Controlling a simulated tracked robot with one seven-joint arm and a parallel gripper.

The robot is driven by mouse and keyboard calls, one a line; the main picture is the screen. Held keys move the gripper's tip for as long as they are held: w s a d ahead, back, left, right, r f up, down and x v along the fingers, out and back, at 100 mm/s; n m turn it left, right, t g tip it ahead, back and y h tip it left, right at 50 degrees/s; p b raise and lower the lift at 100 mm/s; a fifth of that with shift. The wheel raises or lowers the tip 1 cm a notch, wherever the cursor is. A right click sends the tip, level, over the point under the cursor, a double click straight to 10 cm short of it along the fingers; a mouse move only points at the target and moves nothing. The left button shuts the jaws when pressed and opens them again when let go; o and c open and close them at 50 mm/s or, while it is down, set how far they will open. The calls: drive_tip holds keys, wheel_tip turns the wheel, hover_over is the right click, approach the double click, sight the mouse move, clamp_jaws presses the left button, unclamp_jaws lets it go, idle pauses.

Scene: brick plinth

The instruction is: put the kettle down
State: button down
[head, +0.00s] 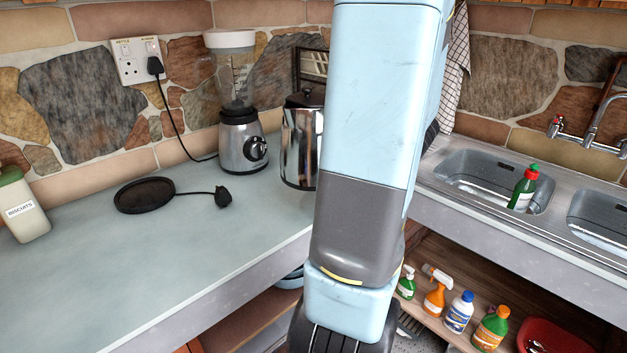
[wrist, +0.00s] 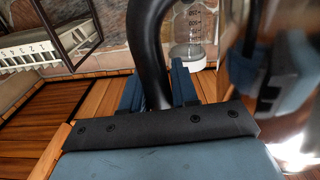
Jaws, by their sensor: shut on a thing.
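The kettle (head: 300,142) is shiny chrome with a black lid. In the head view it stands upright beside the blender, its right part hidden behind my arm. I cannot tell whether its bottom touches the worktop (head: 225,245). In the wrist view my gripper (wrist: 156,80) is shut around the kettle's black curved handle (wrist: 148,35), and blurred shiny metal fills the right side. My gripper is hidden in the head view. A round black base (head: 145,195) lies on the worktop to the left of the kettle, with nothing on it.
The blender (head: 242,130) stands behind and left of the kettle. A black plug (head: 222,197) lies between base and kettle. A biscuit jar (head: 22,207) is at far left. The front worktop is clear. The sink (head: 480,175) and a shelf of bottles are right.

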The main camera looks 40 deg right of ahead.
drive_tip(key=w+d+f, duration=0.8)
drive_tip(key=w+f, duration=0.3)
drive_tip(key=f, duration=0.2)
idle(0.6)
drive_tip(key=shift+w, duration=0.15)
drive_tip(key=c, duration=0.9)
unclamp_jaws()
drive_tip(key=shift+o, duration=0.2)
drive_tip(key=s+d, duration=0.1)
drive_tip(key=s, duration=1.1)
